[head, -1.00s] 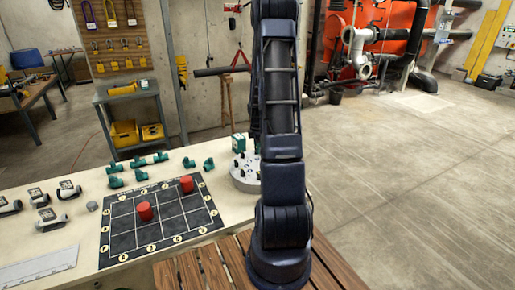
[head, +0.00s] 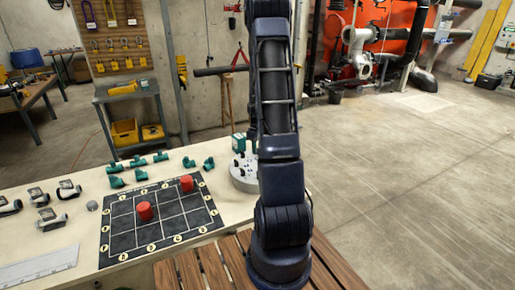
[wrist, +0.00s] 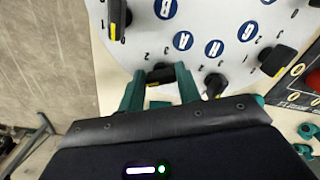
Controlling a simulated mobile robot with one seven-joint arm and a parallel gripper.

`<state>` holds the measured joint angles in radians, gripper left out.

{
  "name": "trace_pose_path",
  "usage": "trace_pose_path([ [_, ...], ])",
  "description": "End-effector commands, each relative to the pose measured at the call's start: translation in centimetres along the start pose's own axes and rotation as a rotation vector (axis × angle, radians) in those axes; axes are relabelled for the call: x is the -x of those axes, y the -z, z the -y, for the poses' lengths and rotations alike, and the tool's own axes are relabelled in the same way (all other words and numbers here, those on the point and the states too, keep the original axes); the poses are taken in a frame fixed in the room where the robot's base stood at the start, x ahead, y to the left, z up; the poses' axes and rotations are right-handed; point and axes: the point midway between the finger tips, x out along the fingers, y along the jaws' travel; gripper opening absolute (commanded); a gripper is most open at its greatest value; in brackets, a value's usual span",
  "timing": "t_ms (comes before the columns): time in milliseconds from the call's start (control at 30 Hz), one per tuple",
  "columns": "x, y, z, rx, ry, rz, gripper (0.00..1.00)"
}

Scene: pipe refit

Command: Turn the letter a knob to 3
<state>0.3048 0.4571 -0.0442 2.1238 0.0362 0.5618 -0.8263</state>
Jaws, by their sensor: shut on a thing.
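The pale round dial plate (wrist: 235,20) fills the upper part of the wrist view. It carries blue letter discs, black knobs and small numbers. My gripper (wrist: 160,80) has its two green fingers around a black knob, the letter a knob (wrist: 160,72), outward of the blue A disc (wrist: 183,40). The fingers are shut on this knob and hide part of it. Small numbers 2 and 3 show beside it; its exact pointing is unclear. In the head view the plate (head: 243,178) stands at the table's right end, partly behind my arm, which hides my gripper.
Neighbouring knobs sit close by, one by H (wrist: 215,85), one by G (wrist: 278,60) and one by B (wrist: 118,18). A black grid board (head: 160,222) with red cylinders lies left of the plate. Several green pipe fittings (head: 160,157) stand along the table's back edge.

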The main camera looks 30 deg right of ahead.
Motion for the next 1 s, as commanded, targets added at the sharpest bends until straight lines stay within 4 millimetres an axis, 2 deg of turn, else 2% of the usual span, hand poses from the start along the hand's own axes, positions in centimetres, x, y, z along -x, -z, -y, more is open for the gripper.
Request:
trace_pose_path([
  [1000, 0.06, 0.32, 0.34, -0.965, -0.001, -0.002, 0.11],
])
